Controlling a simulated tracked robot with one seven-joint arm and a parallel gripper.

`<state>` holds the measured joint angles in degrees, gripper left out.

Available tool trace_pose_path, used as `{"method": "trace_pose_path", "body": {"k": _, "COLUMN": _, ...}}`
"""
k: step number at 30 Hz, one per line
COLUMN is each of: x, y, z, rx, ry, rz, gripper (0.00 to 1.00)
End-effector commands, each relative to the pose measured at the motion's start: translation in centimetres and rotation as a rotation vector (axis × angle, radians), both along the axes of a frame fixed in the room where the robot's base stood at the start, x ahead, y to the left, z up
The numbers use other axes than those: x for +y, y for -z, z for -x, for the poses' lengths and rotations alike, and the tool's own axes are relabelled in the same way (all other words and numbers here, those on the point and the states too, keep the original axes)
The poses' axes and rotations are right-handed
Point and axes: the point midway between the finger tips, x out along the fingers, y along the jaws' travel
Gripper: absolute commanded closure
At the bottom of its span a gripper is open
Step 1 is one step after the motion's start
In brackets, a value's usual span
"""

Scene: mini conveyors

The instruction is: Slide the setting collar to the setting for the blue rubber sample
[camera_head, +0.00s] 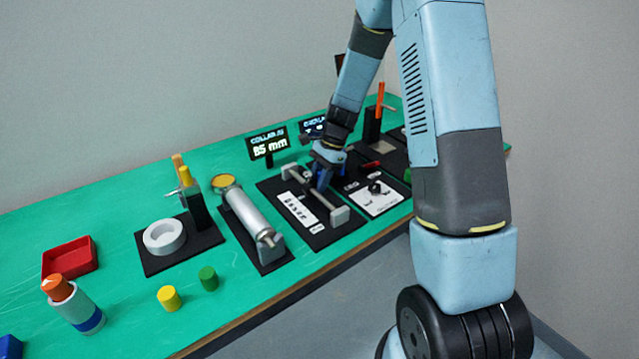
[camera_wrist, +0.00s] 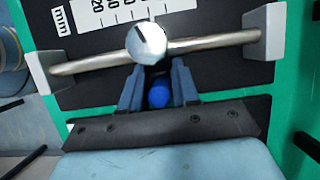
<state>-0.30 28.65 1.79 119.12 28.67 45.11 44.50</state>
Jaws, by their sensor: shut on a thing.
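The setting collar (camera_wrist: 147,41) is a round silver piece with a dark mark, on a metal rod (camera_wrist: 205,42) between two grey end blocks. My gripper (camera_wrist: 157,72) is shut on the dark stem below the collar. A blue round piece (camera_wrist: 158,94) shows between the fingers; I cannot tell what it belongs to. A white millimetre scale (camera_wrist: 130,10) lies beside the rod, partly cut off. A display (camera_head: 268,144) reads "COLLAR", 85 mm. I cannot identify the blue rubber sample.
To the left stand a silver cylinder (camera_head: 248,215), a white ring (camera_head: 165,237), a red tray (camera_head: 70,258), and yellow (camera_head: 169,298) and green (camera_head: 208,279) pieces. A white card (camera_head: 376,197) lies right of the rail. The green table's front edge (camera_head: 290,280) is clear.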

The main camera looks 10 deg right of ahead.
Motion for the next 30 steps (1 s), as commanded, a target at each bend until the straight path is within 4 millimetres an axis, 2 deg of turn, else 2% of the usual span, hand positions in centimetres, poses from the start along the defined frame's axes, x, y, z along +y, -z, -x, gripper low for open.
{"method": "trace_pose_path", "body": {"k": 4, "x": -0.3, "y": -0.1, "z": -0.2, "rx": -0.005, "ry": 0.006, "rz": 0.003, "gripper": 1.00}}
{"method": "trace_pose_path", "body": {"k": 5, "x": -0.3, "y": -0.1, "z": -0.2, "rx": -0.005, "ry": 0.007, "rz": 0.003, "gripper": 0.68}}
{"method": "trace_pose_path", "body": {"k": 9, "x": -0.2, "y": 0.0, "z": -0.1, "rx": -0.003, "ry": 0.004, "rz": 0.003, "gripper": 0.55}}
{"method": "trace_pose_path", "body": {"k": 20, "x": -0.2, "y": -0.6, "z": -0.2, "rx": -0.003, "ry": 0.001, "rz": 0.001, "gripper": 0.54}}
{"method": "trace_pose_path", "body": {"k": 23, "x": -0.5, "y": -1.7, "z": -0.4, "rx": -0.005, "ry": 0.002, "rz": 0.001, "gripper": 0.54}}
{"method": "trace_pose_path", "body": {"k": 30, "x": -2.1, "y": -5.8, "z": -1.3, "rx": -0.006, "ry": 0.001, "rz": 0.002, "gripper": 0.54}}
